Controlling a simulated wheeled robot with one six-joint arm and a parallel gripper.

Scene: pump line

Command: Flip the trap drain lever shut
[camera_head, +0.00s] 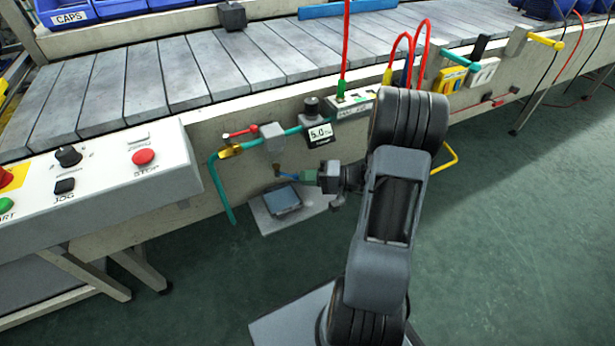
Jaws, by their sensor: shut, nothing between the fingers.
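A red lever (240,132) lies roughly level, just above a yellow valve body (231,150) on a teal pipe (221,186) that bends down at its left end. I take it for the trap drain lever. A grey box (271,137) sits on the pipe to its right. My gripper (287,174) is below and right of the lever, apart from it in the picture. Its slim blue and green fingers look closed together and point left. A small orange-brown piece shows at their tip; I cannot tell what it belongs to. The gripper holds nothing.
A gauge reading about 5.0 (320,133) is right of the grey box. A grey shelf with a dark tablet-like plate (283,200) lies below my gripper. A control panel (120,170) juts out at left. Cables and yellow handles line the conveyor side at right.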

